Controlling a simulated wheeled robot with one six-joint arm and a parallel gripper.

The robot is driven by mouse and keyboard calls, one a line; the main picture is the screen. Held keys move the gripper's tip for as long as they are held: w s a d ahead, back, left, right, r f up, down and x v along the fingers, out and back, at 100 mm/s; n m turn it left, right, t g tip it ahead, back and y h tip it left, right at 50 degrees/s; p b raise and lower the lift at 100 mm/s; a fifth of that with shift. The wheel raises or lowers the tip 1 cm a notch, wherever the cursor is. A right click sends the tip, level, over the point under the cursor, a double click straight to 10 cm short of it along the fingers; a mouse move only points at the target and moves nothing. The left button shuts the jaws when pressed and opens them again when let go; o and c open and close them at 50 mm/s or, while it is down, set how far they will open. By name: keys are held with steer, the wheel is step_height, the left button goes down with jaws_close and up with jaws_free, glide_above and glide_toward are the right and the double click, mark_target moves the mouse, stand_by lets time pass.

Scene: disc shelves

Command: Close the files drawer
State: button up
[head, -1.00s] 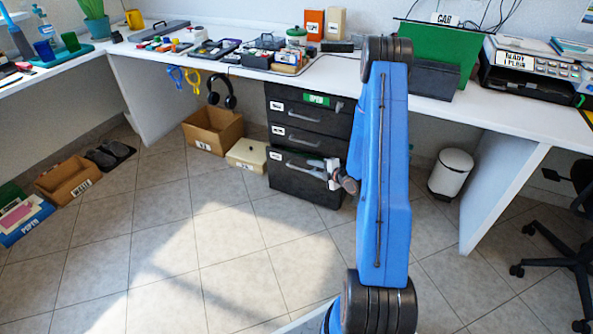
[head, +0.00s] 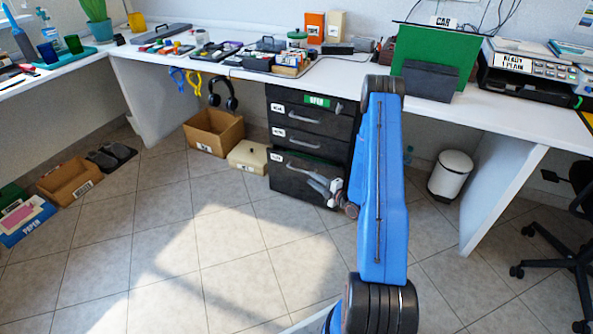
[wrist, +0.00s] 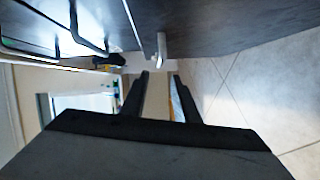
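The dark drawer unit stands under the desk with several handles on its front. Its bottom drawer (head: 285,183) sits slightly forward of those above, with a narrow gap and a bit of green at its top edge. Its small white label is too small to read, so I cannot confirm it says files. My gripper (head: 325,188) is at the right part of this drawer's front, below its handle (head: 303,170); contact cannot be told. In the wrist view my gripper (wrist: 160,75) has its fingers apart with nothing between them, close to the dark drawer fronts.
A green sign (head: 317,101) is on the top drawer. A cream box (head: 249,156) and cardboard box (head: 213,132) stand left of the unit. A white bin (head: 451,175) stands right. The tiled floor in front is clear.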

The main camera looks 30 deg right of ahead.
steer(key=x, duration=1.1)
steer(key=shift+w+a, duration=0.1)
steer(key=shift+w, duration=0.25)
jaws_close()
